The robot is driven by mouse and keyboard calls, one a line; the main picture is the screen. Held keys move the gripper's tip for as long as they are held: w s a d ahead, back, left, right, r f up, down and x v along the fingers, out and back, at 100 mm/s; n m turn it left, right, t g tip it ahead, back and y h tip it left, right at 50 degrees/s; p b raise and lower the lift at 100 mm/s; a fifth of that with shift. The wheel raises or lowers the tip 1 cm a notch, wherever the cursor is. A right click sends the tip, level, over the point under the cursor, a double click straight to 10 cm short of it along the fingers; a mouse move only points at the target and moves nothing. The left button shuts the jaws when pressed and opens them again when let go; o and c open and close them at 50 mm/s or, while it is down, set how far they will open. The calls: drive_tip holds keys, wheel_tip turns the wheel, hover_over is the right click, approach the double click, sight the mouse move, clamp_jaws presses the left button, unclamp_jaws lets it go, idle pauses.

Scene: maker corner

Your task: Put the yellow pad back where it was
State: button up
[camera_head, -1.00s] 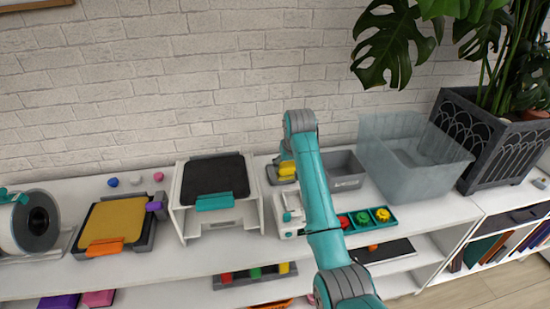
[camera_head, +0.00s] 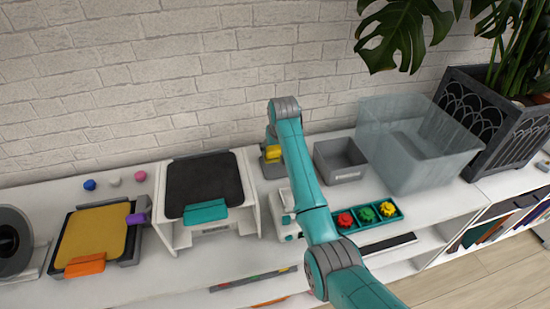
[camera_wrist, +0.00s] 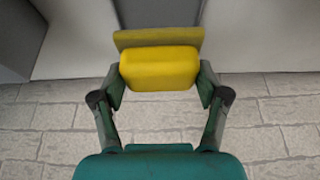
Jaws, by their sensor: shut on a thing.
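The yellow pad (camera_wrist: 160,68) is between the two fingertips of my gripper (camera_wrist: 160,88) in the wrist view, and the gripper is shut on it. In the head view the yellow pad (camera_head: 273,152) shows small, beside my arm and near the wall. A dark grey tray (camera_head: 271,171) sits on the white shelf top just below it in the picture. In the wrist view a duller yellow strip (camera_wrist: 158,38) lies just beyond the pad, with a dark grey surface (camera_wrist: 157,12) behind it. I cannot tell whether pad and tray touch. My arm hides part of this area.
A grey bin (camera_head: 341,162) stands right of my arm, with a large clear tub (camera_head: 410,170) beyond it. A teal tray (camera_head: 346,229) with colored pieces lies in front. A white stand with a black top (camera_head: 203,180) is to the left. The brick wall (camera_head: 150,70) is close behind.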

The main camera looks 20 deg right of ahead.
sight(275, 158)
drive_tip(key=shift+f, duration=2.25)
drive_tip(key=shift+f, duration=0.1)
drive_tip(key=o, duration=1.1)
drive_tip(key=v, duration=1.2)
